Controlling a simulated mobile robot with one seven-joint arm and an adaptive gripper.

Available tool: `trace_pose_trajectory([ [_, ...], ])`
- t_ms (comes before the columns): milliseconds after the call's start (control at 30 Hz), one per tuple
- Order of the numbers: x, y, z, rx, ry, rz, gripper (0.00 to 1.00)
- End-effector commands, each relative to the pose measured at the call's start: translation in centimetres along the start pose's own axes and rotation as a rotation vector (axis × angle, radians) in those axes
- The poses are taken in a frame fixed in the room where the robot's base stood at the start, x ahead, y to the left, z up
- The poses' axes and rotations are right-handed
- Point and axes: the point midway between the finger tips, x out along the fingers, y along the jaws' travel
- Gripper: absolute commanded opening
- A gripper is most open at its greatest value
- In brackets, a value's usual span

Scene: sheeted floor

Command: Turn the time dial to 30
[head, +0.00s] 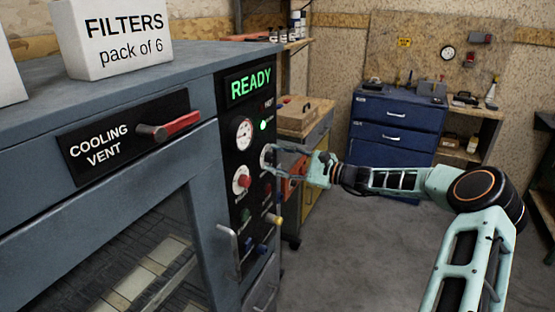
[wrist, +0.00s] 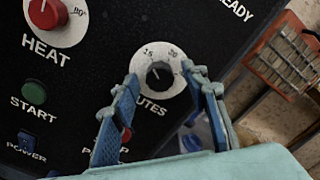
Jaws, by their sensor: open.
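The time dial (wrist: 159,76) is a black knob on a round white scale plate, on the black control panel. In the wrist view, "15" shows at its upper left and a blurred number at its upper right; a label ending in "UTES" is below. Its exact setting is too small to read. In the head view, the dial (head: 265,157) is partly hidden by my fingers. My gripper (head: 270,158) is open in front of it. In the wrist view, my gripper's blue fingers (wrist: 161,82) stand on either side of the knob; I cannot tell whether they touch it.
The red HEAT knob (wrist: 47,13) is to the left, above a green START button (wrist: 34,93). The "READY" display (head: 250,84) is lit. The red COOLING VENT handle (head: 180,124) sticks out at left. A blue drawer cabinet (head: 395,130) stands behind; the floor at right is clear.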

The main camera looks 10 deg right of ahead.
Motion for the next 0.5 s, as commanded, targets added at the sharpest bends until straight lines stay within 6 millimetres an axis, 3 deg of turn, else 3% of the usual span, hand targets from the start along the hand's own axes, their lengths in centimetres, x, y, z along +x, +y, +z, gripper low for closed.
trace_pose_trajectory([
  [133,0.0,0.01,0.0,0.0,0.0,0.0,0.41],
  [500,-0.02,0.03,0.02,0.0,-0.001,0.001,0.01],
])
